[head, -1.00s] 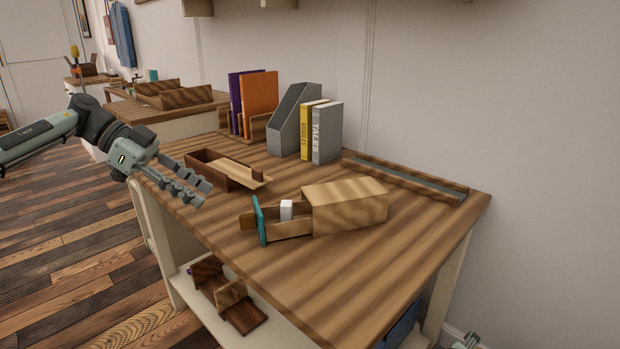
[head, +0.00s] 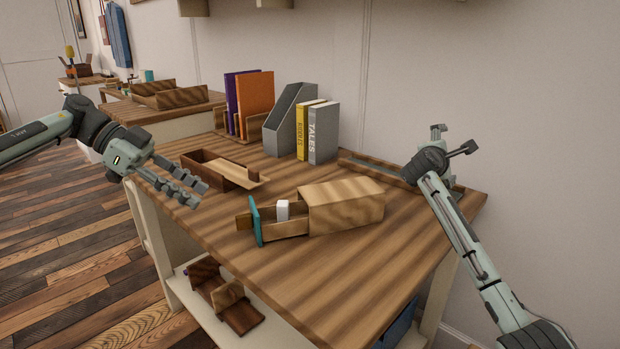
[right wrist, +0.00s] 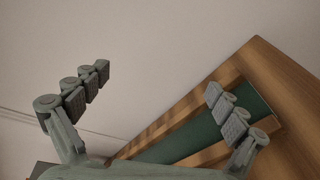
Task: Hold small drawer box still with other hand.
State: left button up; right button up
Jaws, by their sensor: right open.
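The small drawer box (head: 345,206) is a wooden box lying on the table, with its drawer (head: 287,229) pulled out to the left. The drawer has a teal front (head: 255,221), and a small white object (head: 283,210) sits in it. My left gripper (head: 188,188) is open and empty over the table's left edge, apart from the box. My right gripper (head: 453,138) is open and empty above the table's back right, to the right of the box and not touching it. In the right wrist view its spread fingers (right wrist: 160,95) have nothing between them.
An open wooden box with a sliding lid (head: 213,174) lies behind the drawer. Upright books and a grey file holder (head: 287,122) stand at the back. A long wooden tray with a green bed (right wrist: 205,135) lies beneath my right gripper. The table's front (head: 330,290) is clear.

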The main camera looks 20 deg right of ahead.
jog(key=w+a+r+n+y, duration=0.1)
jog(key=w+a+y, duration=0.15)
jog(key=a, duration=0.35)
jog(key=w+a+r+n+t+y, duration=0.1)
jog(key=w+a+n, duration=0.15)
jog(key=a, duration=0.45)
jog(key=w+a+r+y, duration=0.2)
jog(key=w+a, duration=0.2)
jog(key=a, duration=0.2)
jog(key=a+r+n+g+y, duration=0.1)
jog(key=a+r+n+y, duration=0.15)
jog(key=a, duration=0.65)
jog(key=a+r+n+y, duration=0.1)
jog(key=a+n+y, duration=0.15)
jog(key=a, duration=0.75)
jog(key=m+g+y, duration=0.2)
jog(key=g, duration=0.8)
send_near(311, 195)
jog(key=shift+h, duration=0.25)
jog(key=f, duration=0.6)
jog(key=shift+w+a, duration=0.25)
jog(key=shift+w, duration=0.15)
jog(key=shift+s+f, duration=0.2)
jog(key=shift+s, duration=0.05)
jog(key=shift+s+f, duration=0.1)
jog(key=shift+f, duration=0.25)
notch_tip(311, 195, down, 7)
jog(key=shift+r, duration=0.1)
